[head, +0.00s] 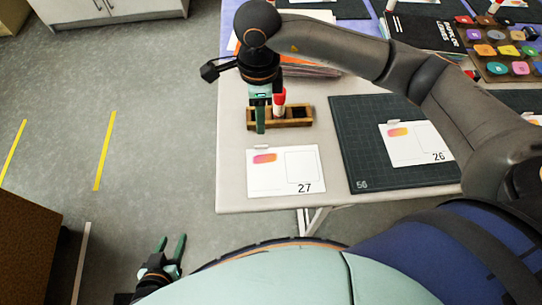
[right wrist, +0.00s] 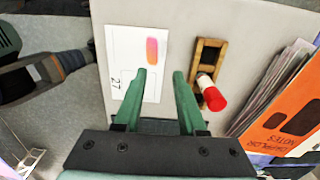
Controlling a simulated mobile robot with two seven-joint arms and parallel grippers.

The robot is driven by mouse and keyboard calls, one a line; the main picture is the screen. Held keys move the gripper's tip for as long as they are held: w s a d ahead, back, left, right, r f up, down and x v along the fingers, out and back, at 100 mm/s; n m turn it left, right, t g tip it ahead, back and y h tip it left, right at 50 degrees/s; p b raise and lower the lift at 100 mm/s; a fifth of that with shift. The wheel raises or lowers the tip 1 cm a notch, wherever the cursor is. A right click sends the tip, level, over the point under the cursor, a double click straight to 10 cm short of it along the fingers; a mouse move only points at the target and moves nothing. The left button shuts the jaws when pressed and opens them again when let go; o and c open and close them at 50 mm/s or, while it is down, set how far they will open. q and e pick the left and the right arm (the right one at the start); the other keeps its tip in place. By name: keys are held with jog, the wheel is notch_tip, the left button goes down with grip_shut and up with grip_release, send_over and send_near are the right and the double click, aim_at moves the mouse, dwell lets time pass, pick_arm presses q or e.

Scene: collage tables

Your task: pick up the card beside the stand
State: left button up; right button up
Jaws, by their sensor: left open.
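A white card marked 27 (head: 286,171), with a pink-orange patch, lies flat on the light table in front of the wooden stand (head: 303,122). A white stick with a red cap (head: 279,101) stands in the wooden stand. My right gripper (head: 261,130) points down at the stand's left part in the head view, hiding some of it. In the right wrist view its green fingers (right wrist: 161,72) are apart and empty, with the card (right wrist: 122,85) partly behind the left finger. The stand (right wrist: 207,52) is to the right. My left gripper (head: 171,240) is open and empty, low over the floor.
A dark cutting mat (head: 362,159) holds another card marked 26 (head: 408,146) to the right. A stack of paper or folders (head: 312,70) lies behind the stand. A tray of coloured pieces (head: 494,62) is at the upper right. The table's left and front edges are close to card 27.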

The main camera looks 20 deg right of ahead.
send_over(263, 145)
jog(key=f, duration=0.6)
jog(key=shift+s, duration=0.4)
jog(key=shift+w+f+p, duration=0.2)
jog(key=shift+f+p, duration=0.05)
jog(key=shift+f, duration=1.3)
jog(key=shift+w+f+p, duration=0.15)
jog(key=shift+f+p, duration=0.1)
jog(key=shift+f, duration=1.3)
jog(key=shift+c, duration=0.2)
grip_shut()
